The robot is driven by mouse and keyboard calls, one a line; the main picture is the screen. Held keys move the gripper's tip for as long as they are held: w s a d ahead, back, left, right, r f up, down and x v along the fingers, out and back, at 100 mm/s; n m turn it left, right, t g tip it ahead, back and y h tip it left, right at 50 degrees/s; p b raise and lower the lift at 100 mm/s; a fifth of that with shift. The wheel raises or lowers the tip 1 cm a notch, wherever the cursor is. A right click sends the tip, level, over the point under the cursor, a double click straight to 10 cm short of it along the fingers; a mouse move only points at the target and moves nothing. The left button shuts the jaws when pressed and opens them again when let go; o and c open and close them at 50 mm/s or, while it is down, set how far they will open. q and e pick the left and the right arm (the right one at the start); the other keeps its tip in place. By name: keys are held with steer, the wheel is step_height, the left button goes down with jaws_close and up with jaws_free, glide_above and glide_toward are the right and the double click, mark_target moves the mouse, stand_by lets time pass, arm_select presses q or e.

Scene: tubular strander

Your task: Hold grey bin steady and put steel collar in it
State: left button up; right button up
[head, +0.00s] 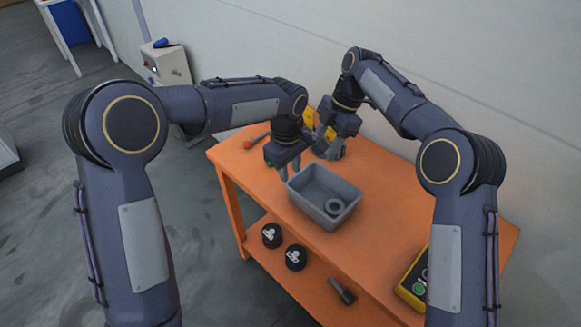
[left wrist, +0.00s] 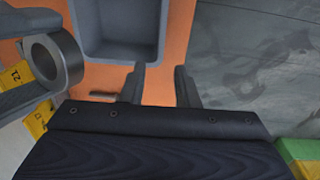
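My left gripper (head: 289,172) is open at the bin's back-left corner. In the left wrist view, its fingers (left wrist: 160,88) are apart close to the bin's rim (left wrist: 160,50); contact is unclear. My right gripper (head: 332,152) is behind the bin. In the left wrist view, a steel collar (left wrist: 72,62) sits between two grey fingers (left wrist: 40,62) that look like my right gripper's. The head view does not show this collar clearly.
Yellow tags (left wrist: 14,76) show near the right gripper. An orange-handled tool (head: 250,143) lies at the table's (head: 385,235) back left. Black round items (head: 272,235) and a dark tool (head: 342,290) are on the lower shelf. A yellow box (head: 412,284) stands at right.

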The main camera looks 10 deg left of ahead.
mark_target(293, 203)
arm_select(q)
steer(key=f, duration=1.2)
steer(key=shift+w+d+f, duration=0.1)
steer(key=shift+w+d, duration=0.2)
jaws_close()
